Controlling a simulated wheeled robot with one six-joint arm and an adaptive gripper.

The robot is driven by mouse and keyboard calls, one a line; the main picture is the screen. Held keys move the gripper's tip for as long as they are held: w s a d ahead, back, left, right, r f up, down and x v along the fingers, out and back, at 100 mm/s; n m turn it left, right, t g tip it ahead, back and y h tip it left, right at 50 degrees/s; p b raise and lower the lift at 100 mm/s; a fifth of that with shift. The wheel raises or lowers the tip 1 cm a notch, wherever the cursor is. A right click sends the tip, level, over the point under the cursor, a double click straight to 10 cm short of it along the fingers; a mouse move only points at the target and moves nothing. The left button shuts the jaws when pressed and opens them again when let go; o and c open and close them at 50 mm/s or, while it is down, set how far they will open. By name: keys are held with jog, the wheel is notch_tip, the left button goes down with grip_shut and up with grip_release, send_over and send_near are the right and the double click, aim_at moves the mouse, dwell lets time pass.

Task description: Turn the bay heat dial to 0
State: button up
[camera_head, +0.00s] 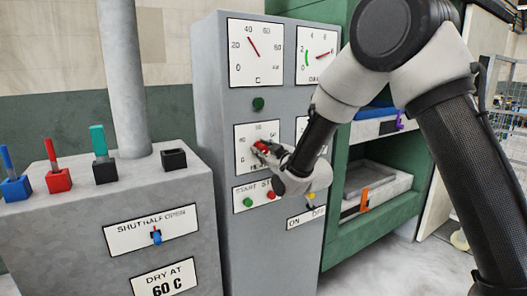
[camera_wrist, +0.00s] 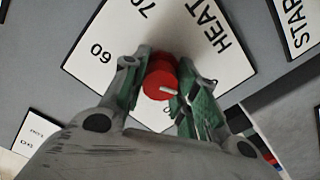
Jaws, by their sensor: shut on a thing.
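The bay heat dial is a red knob (camera_wrist: 161,78) with a white pointer mark, on a white plate (camera_wrist: 100,52) lettered HEAT with 60 and 70 showing in the wrist view. In the head view the red knob (camera_head: 262,147) sits on the grey cabinet's front, partly covered by my gripper. My gripper (camera_wrist: 158,88) has its two fingers on either side of the knob and is shut on it. The pointer's exact reading and the 0 mark are hard to make out, as the fingers hide part of the scale.
Gauges (camera_head: 256,52) and a green lamp (camera_head: 258,104) are above the dial. A START plate (camera_head: 258,194) with green and red buttons is below. A grey console (camera_head: 100,215) with coloured levers stands left.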

jog(key=shift+r+n, duration=0.1)
jog(key=shift+n, duration=0.4)
jog(key=o, duration=1)
jog(key=shift+o, duration=0.2)
jog(key=shift+s, duration=0.1)
jog(key=v, duration=1.1)
jog(key=shift+s+d, duration=0.25)
jog(key=shift+s, duration=0.05)
